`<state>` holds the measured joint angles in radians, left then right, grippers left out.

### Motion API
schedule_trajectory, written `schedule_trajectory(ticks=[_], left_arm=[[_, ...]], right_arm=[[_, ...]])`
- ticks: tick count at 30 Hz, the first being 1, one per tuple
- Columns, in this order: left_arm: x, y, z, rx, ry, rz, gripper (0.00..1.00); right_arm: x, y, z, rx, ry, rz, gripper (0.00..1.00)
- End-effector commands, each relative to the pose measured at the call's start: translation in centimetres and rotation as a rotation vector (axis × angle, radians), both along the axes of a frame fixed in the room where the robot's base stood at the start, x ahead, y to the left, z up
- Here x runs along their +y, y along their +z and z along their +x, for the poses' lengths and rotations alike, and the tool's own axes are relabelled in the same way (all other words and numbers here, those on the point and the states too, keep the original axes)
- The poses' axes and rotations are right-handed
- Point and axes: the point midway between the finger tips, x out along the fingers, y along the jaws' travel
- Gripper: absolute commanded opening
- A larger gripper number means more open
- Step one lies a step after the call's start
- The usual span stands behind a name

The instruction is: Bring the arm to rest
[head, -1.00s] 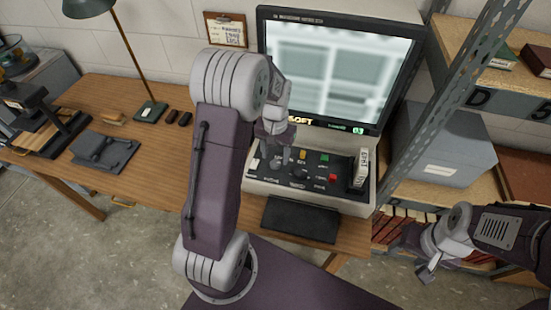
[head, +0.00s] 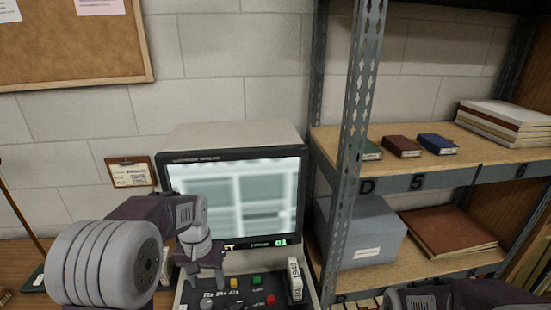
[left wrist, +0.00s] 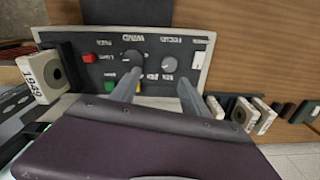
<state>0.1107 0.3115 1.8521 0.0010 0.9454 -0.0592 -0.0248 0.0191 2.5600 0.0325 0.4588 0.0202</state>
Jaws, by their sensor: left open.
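My left gripper (head: 207,280) hangs over the upper left part of the reader's dark control panel (head: 245,291), below the lit screen (head: 240,203). In the left wrist view its two grey fingers (left wrist: 158,90) stand apart with nothing between them. Behind them is the panel with its knobs (left wrist: 132,58) and a red button (left wrist: 88,58). I cannot tell whether the fingertips touch the panel. My left arm is bent in from the lower left. Part of my right arm (head: 470,296) shows at the bottom right; its gripper is out of the picture.
A white tagged piece (head: 295,280) stands at the panel's right end. A metal shelf post (head: 352,150) rises close to the right of the screen. The shelves hold small books (head: 402,147) and a grey box (head: 365,235). A clipboard (head: 131,173) hangs on the wall.

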Motion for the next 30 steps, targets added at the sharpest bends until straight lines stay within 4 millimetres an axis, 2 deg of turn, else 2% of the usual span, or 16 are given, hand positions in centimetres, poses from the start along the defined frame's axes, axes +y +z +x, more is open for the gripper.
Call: schedule_trajectory(ticks=[1,3,6,9,12,16,30], left_arm=[[-1.4,0.0,-2.0,0.009,-0.031,-0.003,0.54],[-2.9,-0.7,-4.7,0.008,-0.059,-0.007,0.54],[-4.3,-2.2,-8.6,-0.003,-0.079,-0.013,0.54],[-4.9,-4.1,-12.0,-0.015,-0.073,-0.016,0.54],[-4.8,-5.7,-13.7,-0.026,-0.046,-0.017,0.54],[-4.8,-5.7,-12.6,-0.074,-0.030,-0.018,0.54],[-4.8,-5.7,-12.6,-0.072,-0.029,-0.017,0.54]], right_arm=[[0.0,0.0,0.0,0.000,0.000,0.000,0.54],[0.0,0.0,0.0,0.000,0.000,0.000,0.54],[0.0,0.0,0.0,0.000,0.000,0.000,0.54],[0.0,0.0,0.0,0.000,0.000,0.000,0.54],[0.0,0.0,0.0,0.000,0.000,0.000,0.54],[0.0,0.0,0.0,0.000,0.000,0.000,0.54],[0.0,0.0,0.0,0.000,0.000,0.000,0.54]])
